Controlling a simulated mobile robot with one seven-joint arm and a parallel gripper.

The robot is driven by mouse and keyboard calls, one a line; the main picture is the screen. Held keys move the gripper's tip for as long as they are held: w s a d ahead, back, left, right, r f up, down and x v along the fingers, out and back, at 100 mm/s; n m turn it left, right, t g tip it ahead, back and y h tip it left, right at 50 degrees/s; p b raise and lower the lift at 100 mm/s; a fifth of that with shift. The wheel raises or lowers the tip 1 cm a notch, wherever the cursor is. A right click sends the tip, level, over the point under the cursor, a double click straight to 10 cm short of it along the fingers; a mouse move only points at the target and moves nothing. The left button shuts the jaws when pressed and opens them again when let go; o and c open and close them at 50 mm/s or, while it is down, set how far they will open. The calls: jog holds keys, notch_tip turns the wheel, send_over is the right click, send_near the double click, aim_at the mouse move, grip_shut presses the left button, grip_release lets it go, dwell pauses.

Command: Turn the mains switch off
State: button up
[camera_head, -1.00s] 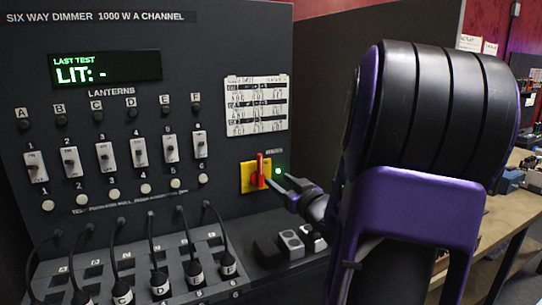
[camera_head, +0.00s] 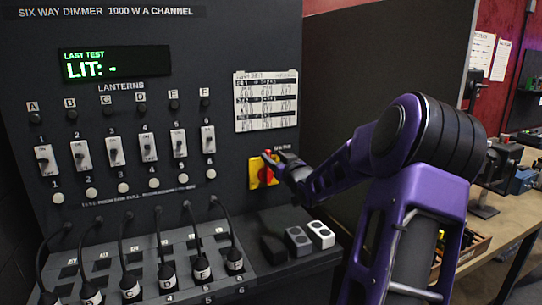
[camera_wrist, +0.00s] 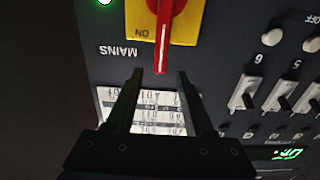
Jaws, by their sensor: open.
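The mains switch is a red handle (camera_head: 268,168) on a yellow plate (camera_head: 255,174) at the lower right of the dimmer panel. In the wrist view the red handle (camera_wrist: 164,38) carries a white line and lies nearly vertical. The yellow plate (camera_wrist: 187,33) shows the upside-down word ON beside the handle. My gripper (camera_head: 284,170) is right at the switch in the head view. In the wrist view my gripper (camera_wrist: 160,76) is open, and the handle's end shows between its fingertips. I cannot tell whether they touch.
A green lamp (camera_wrist: 104,2) glows beside the switch. The dimmer panel's display (camera_head: 116,64) reads "LIT: -". Slider switches (camera_head: 145,148) and several plugged cables (camera_head: 201,268) are to the left. A grey and white block pair (camera_head: 298,238) sits below the switch.

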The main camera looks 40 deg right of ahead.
jog(key=shift+x, duration=1.3)
grip_shut()
dwell(0.5)
